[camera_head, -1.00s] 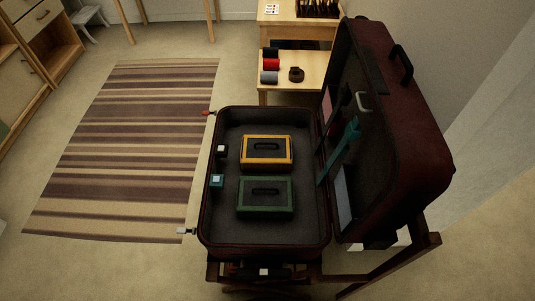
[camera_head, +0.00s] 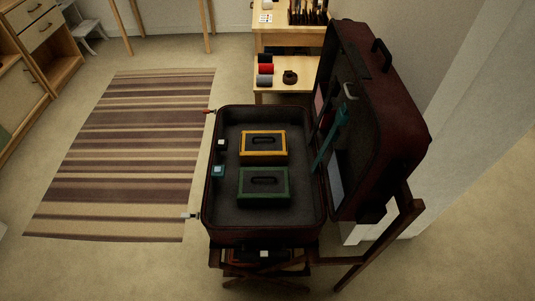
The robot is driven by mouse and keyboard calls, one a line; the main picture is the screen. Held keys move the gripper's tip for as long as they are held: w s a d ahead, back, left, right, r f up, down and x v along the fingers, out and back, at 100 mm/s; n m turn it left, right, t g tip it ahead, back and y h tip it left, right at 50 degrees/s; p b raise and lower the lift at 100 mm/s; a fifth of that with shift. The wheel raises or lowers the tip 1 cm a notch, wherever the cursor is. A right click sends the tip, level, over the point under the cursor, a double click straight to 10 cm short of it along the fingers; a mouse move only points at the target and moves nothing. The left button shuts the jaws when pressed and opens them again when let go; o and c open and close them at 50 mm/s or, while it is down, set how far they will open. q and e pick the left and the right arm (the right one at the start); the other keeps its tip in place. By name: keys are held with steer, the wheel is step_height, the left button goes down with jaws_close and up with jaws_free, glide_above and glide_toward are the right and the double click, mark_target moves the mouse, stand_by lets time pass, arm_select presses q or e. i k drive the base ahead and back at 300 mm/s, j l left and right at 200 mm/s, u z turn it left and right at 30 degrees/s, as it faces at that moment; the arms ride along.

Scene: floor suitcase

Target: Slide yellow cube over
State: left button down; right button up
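A yellow-edged packing cube (camera_head: 264,158) with a dark top and a dark handle lies flat in the open suitcase (camera_head: 234,228), in the upper middle of its base. A green packing cube (camera_head: 263,198) of similar size lies just below it in the picture, with a narrow gap between them. Neither of my grippers is in view.
The suitcase lid (camera_head: 401,125) stands open on the right, with a teal strap (camera_head: 331,137) inside. Small white (camera_head: 221,143) and teal (camera_head: 217,171) items sit at the base's left side. Bare lining surrounds the cubes. A striped rug (camera_head: 128,159) lies left.

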mark_target(256, 147)
steer(key=u, duration=0.4)
steer(key=k+u, duration=0.1)
steer(key=u, duration=0.7)
steer(key=k+j+u, duration=0.1)
steer(key=u, duration=0.3)
steer(key=i+j+u, duration=0.55)
steer(key=i, duration=0.15)
steer(key=i+j+u, duration=0.1)
steer(key=i+u, duration=0.15)
steer(key=i+z, duration=0.45)
steer(key=i+j+z, duration=0.2)
steer(key=i+z, duration=0.25)
steer(key=i+l+z, duration=0.3)
steer(key=z, duration=0.15)
steer(key=i+l+z, duration=0.1)
steer(key=i+z, duration=0.3)
steer(key=i, duration=0.15)
steer(key=i+z, duration=0.45)
steer(key=i+j+z, duration=0.2)
steer(key=i+z, duration=0.25)
